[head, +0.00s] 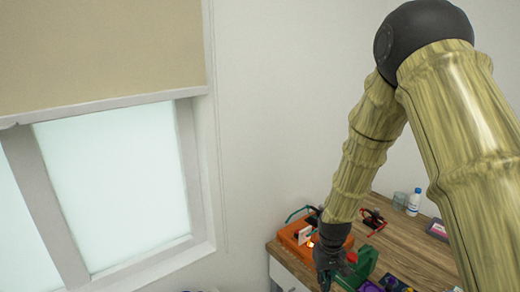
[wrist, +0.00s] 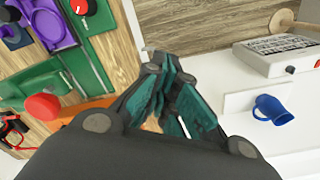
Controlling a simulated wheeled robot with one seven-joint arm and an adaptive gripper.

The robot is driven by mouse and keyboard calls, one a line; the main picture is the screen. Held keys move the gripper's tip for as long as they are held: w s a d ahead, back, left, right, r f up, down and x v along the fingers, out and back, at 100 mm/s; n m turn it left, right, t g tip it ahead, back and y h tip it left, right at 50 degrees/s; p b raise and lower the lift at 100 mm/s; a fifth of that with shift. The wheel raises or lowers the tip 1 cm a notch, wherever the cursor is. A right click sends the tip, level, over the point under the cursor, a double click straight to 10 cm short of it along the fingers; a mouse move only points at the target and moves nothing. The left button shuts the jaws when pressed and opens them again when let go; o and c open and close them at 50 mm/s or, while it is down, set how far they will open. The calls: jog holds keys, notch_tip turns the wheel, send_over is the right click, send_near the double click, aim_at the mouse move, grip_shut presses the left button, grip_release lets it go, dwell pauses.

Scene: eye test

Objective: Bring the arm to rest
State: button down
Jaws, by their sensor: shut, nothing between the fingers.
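My arm comes down from the upper right in the head view, and my gripper (head: 328,272) hangs at its end over the front left part of the wooden table (head: 408,243). In the wrist view my gripper (wrist: 170,85) shows dark fingers with teal pads, drawn together with nothing between them. It is beside the orange object (head: 297,236) and a green object (head: 358,268) in the head view. I cannot tell how high above the table the fingertips are.
A white bottle (head: 414,202) and a clear glass (head: 400,200) stand at the table's back. In the wrist view, green trays (wrist: 88,62) and a purple tray (wrist: 50,22) lie left; a blue mug (wrist: 272,110) and a white box (wrist: 280,55) are right. A window (head: 115,185) is at left.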

jog(key=s+d+f+b, duration=0.1)
jog(key=s+f+b, duration=0.1)
jog(key=s+f, duration=0.45)
jog(key=s+f+m+b, duration=0.1)
jog(key=s+f+b, duration=0.15)
jog(key=f, duration=0.65)
jog(key=s+d+f+b, duration=0.1)
jog(key=s+f+b, duration=0.1)
jog(key=s+f, duration=0.5)
jog(key=s+f+b, duration=0.2)
jog(key=s+f, duration=0.4)
jog(key=s, duration=0.3)
jog(key=s+d+f+m+b, duration=0.1)
jog(key=s+f+b, duration=0.1)
jog(key=s+f, duration=0.3)
jog(key=s, duration=0.4)
jog(key=shift+s+d+f+b, duration=0.15)
jog(key=shift+f+b, duration=0.15)
jog(key=shift+f, duration=0.05)
